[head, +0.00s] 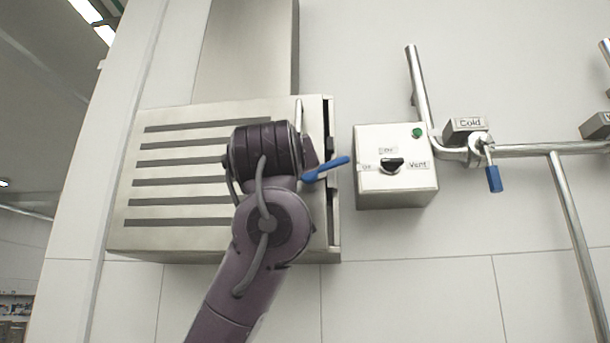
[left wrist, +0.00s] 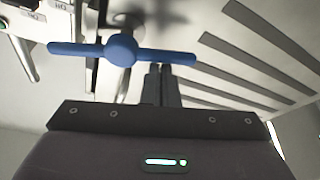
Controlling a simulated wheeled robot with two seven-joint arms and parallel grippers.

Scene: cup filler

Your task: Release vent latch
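The vent latch is a blue bar handle (head: 327,169) at the right edge of the slatted metal vent (head: 185,251). My wrist hides its left part in the head view. In the left wrist view the blue handle (left wrist: 122,50) shows whole, with a round hub and two arms lying nearly level across the picture. My left gripper (left wrist: 162,68) has its two dark fingers together. Their tips are at the lower edge of the handle's right arm; I cannot tell whether they touch it. No object shows between them. My right gripper is in neither view.
A metal control box (head: 396,190) with a black knob and a green light is just right of the vent. Further right is a pipe (head: 535,150) with a blue-handled tap (head: 493,178) under a "Cold" label. The wall below the box is clear.

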